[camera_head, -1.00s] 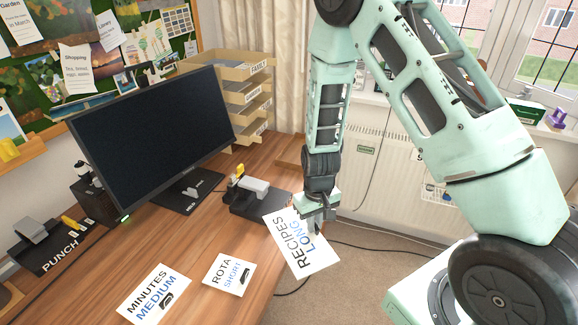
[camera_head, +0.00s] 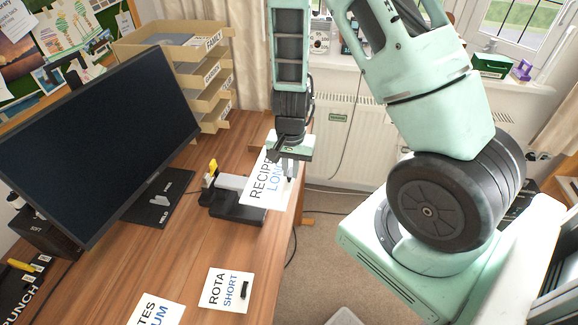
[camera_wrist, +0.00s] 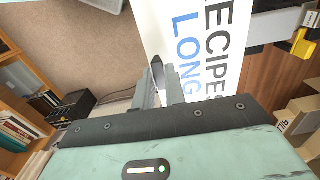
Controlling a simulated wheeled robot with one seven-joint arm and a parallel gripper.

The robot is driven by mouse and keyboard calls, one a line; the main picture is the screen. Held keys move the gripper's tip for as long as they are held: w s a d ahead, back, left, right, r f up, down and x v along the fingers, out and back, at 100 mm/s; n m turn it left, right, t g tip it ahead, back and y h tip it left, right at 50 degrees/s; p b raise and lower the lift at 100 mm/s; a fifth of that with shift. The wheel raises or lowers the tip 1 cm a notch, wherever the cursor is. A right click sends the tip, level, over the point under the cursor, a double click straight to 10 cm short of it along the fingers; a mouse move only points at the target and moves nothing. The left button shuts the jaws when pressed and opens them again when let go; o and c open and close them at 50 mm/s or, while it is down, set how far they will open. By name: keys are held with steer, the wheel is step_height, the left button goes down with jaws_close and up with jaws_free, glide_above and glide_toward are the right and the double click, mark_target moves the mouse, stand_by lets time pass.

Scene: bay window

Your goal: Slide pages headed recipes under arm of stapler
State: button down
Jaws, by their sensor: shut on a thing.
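The white pages headed RECIPES LONG (camera_head: 257,186) are held in my gripper (camera_head: 288,176), which is shut on their right edge. The pages hang tilted over the desk's right edge, and they also show in the wrist view (camera_wrist: 188,28) with the gripper (camera_wrist: 160,85) on their near edge. The stapler (camera_head: 230,184), with a grey-white arm, a dark base and a yellow part behind, stands on the desk just left of the pages. In the head view the pages overlap the stapler's right end. I cannot tell whether they touch it or lie under its arm.
ROTA SHORT pages (camera_head: 222,298) and pages ending in TES and UM (camera_head: 150,312) lie nearer on the desk. A monitor (camera_head: 100,150) stands left of the stapler. A letter tray stack (camera_head: 212,88) is behind. The desk between stapler and ROTA pages is clear.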

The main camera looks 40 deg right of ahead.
steer(key=shift+w+a+f+b, duration=0.1)
steer(key=shift+f+b, duration=2.15)
steer(key=shift+f, duration=0.4)
steer(key=shift+w+a+f+b, duration=0.1)
steer(key=shift+f+b, duration=2.15)
steer(key=shift+f, duration=0.35)
steer(key=shift+w+a+f+b, duration=0.15)
steer(key=shift+f+b, duration=0.15)
steer(key=shift+f, duration=0.25)
steer(key=shift+w+a+r+p, duration=0.15)
steer(key=shift+w+a+p, duration=0.3)
steer(key=shift+w+p, duration=0.3)
steer(key=shift+w+a+f+p, duration=0.2)
steer(key=shift+w+a+p, duration=0.35)
steer(key=shift+w, duration=0.3)
steer(key=shift+w+a+f, duration=0.1)
steer(key=shift+w+a, duration=0.3)
steer(key=shift+w, duration=0.1)
steer(key=c, duration=1.4)
jaws_free()
steer(key=shift+o, duration=0.2)
steer(key=shift+p, duration=0.3)
